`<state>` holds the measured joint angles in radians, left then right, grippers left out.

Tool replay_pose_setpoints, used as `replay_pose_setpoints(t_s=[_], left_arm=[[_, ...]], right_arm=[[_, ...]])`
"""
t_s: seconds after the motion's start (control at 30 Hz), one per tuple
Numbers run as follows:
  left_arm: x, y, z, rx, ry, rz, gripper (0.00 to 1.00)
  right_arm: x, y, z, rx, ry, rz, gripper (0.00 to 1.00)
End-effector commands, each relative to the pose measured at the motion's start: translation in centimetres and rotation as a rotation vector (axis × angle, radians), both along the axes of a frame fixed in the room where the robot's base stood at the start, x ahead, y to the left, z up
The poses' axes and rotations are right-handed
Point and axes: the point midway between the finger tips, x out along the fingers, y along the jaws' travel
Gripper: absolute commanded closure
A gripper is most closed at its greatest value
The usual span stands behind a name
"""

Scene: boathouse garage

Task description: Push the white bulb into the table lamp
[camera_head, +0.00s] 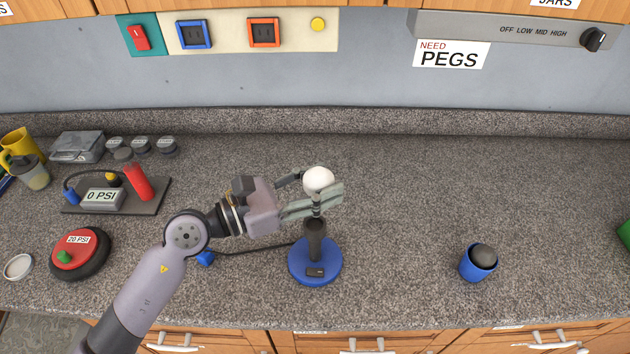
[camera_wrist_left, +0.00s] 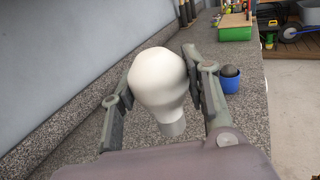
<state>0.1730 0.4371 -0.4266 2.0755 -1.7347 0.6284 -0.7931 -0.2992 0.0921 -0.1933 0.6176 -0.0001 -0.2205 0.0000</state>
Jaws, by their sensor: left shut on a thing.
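The white bulb (camera_head: 318,180) is held upright between the fingers of my left gripper (camera_head: 312,200), right above the table lamp. In the left wrist view the white bulb (camera_wrist_left: 158,84) sits between the two fingers of the left gripper (camera_wrist_left: 160,85), with its narrow base pointing down. The table lamp (camera_head: 315,267) has a round blue base and a dark upright stem, and stands on the counter. My right gripper is not in view.
A blue cup (camera_head: 477,263) with a dark ball in it stands to the right; it also shows in the left wrist view. A red round device (camera_head: 80,248) and a pump board (camera_head: 118,193) lie to the left. The counter behind the lamp is clear.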

Motion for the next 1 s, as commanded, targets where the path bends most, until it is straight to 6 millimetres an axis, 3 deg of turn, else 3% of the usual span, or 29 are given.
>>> replay_pose_setpoints(t_s=[0.17,0.4,0.57,1.0], left_arm=[[0.0,0.1,-0.7,0.001,0.0,0.001,0.91],[0.0,0.1,-3.3,0.001,0.0,0.001,0.91],[0.0,0.1,-4.7,0.0,0.0,0.001,0.91],[0.0,0.1,-4.8,0.0,-0.001,0.001,0.91]], right_arm=[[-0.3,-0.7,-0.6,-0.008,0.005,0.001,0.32],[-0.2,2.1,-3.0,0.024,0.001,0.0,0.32],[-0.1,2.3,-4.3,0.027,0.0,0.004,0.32],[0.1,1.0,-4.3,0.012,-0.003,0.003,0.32]])
